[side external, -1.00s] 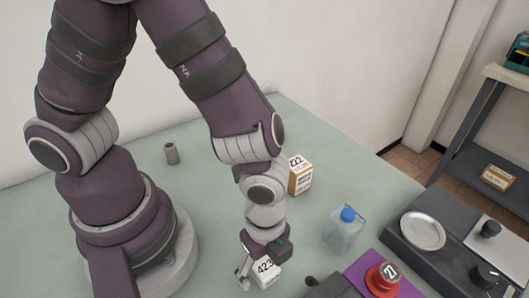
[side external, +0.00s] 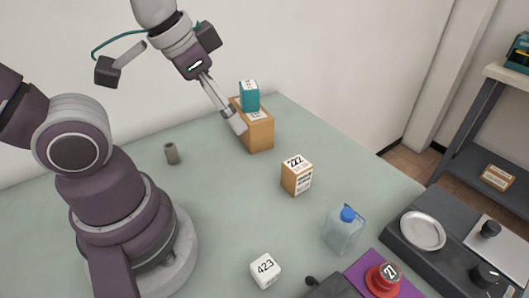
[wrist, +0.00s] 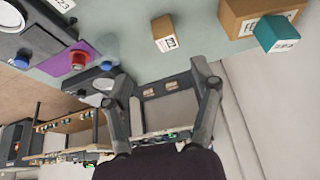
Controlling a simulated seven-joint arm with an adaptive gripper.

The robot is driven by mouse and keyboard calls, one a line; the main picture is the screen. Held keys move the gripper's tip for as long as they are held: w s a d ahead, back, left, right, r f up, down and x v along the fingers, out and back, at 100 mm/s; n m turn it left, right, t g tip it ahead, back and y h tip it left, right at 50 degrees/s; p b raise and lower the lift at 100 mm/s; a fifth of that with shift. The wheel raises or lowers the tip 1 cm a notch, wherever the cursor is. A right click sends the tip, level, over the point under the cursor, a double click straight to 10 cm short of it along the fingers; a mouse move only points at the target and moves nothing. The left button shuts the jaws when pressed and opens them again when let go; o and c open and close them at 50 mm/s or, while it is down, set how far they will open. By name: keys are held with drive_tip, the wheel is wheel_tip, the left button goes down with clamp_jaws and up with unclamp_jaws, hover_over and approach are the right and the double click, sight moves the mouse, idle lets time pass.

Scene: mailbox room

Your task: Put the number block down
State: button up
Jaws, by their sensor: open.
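The number block, a white cube marked 423 (side external: 265,270), sits flat on the green table near the front. Part of a white block with printing (wrist: 62,4) shows at the top edge of the wrist view. My gripper (side external: 234,120) is open and empty. It is raised at the back of the table, well away from the cube, with its fingers overlapping the left side of a cardboard box in the side view. I cannot tell whether they touch it. In the wrist view my gripper (wrist: 160,88) has its fingers spread with nothing between them.
The cardboard box (side external: 258,135) carries a teal block (side external: 250,96). An orange-and-white 222 box (side external: 297,176), a blue-capped bottle (side external: 342,232), a red button (side external: 383,278) and a grey cylinder (side external: 171,153) stand on the table.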

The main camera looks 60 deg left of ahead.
drive_tip(key=shift+o, duration=0.5)
drive_tip(key=shift+s+a+r+n+t, duration=0.15)
drive_tip(key=shift+a+n, duration=0.15)
drive_tip(key=shift+n, duration=0.15)
drive_tip(key=shift+s+a+r+n+t, duration=0.15)
drive_tip(key=shift+a+n, duration=0.15)
drive_tip(key=shift+n, duration=0.15)
drive_tip(key=shift+w+f, duration=0.1)
drive_tip(key=n+g+h, duration=0.6)
drive_tip(key=n+h, duration=0.6)
drive_tip(key=n, duration=0.5)
approach(258, 260)
drive_tip(key=a+f, duration=0.2)
drive_tip(key=a, duration=0.1)
drive_tip(key=shift+s+a, duration=0.1)
drive_tip(key=shift+s, duration=0.25)
drive_tip(key=shift+d+f+n+t+h, duration=0.25)
drive_tip(key=shift+d+n+t+h, duration=0.15)
drive_tip(key=shift+d+n+h, duration=0.15)
drive_tip(key=x, duration=0.6)
drive_tip(key=r+x, duration=0.1)
drive_tip(key=x, duration=0.3)
drive_tip(key=shift+w+d+f, duration=0.1)
drive_tip(key=shift+w+d, duration=0.05)
drive_tip(key=shift+d, duration=0.1)
drive_tip(key=c, duration=1.1)
